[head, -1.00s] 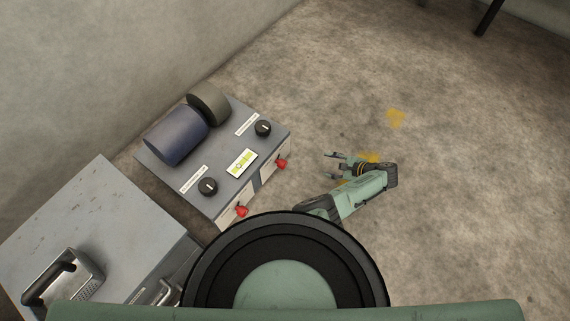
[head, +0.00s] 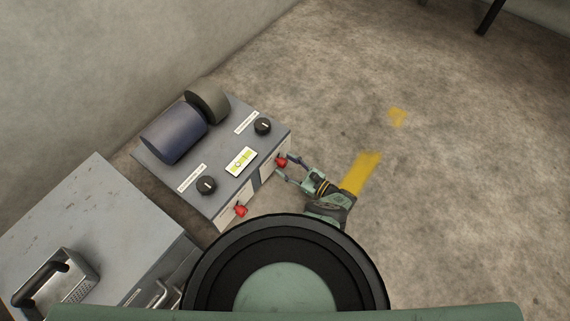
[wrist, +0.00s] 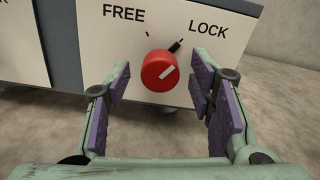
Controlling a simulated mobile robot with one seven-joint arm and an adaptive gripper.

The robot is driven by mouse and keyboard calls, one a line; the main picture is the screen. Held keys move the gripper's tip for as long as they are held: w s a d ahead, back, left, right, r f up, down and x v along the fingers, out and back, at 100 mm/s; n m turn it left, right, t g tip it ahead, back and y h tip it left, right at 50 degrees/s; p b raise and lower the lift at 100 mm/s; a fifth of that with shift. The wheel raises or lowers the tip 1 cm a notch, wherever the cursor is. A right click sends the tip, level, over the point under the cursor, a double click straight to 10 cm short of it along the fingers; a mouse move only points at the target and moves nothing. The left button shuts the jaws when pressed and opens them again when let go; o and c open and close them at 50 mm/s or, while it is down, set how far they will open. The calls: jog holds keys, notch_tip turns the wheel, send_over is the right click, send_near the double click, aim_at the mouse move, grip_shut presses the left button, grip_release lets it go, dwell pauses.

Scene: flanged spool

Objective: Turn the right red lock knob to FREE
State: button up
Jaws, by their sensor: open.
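The right red lock knob (head: 281,162) is on the front face of the grey box, at its right end. In the wrist view my gripper (wrist: 165,95) is open, with one purple-padded finger on each side of the knob and visible gaps. I cannot tell how far forward the fingertips reach. The left red knob (head: 240,211) is lower left.
The grey box (head: 215,205) carries a blue cylinder (head: 173,134), a dark roller (head: 207,103), two black dials (head: 263,126) and a small display (head: 241,160). A metal cabinet (head: 90,215) stands at lower left. The floor to the right is clear, with yellow marks (head: 361,172).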

jog(key=shift+w+a, duration=0.35)
jog(key=shift+a, duration=0.2)
jog(key=shift+c, duration=0.6)
jog(key=c, duration=1)
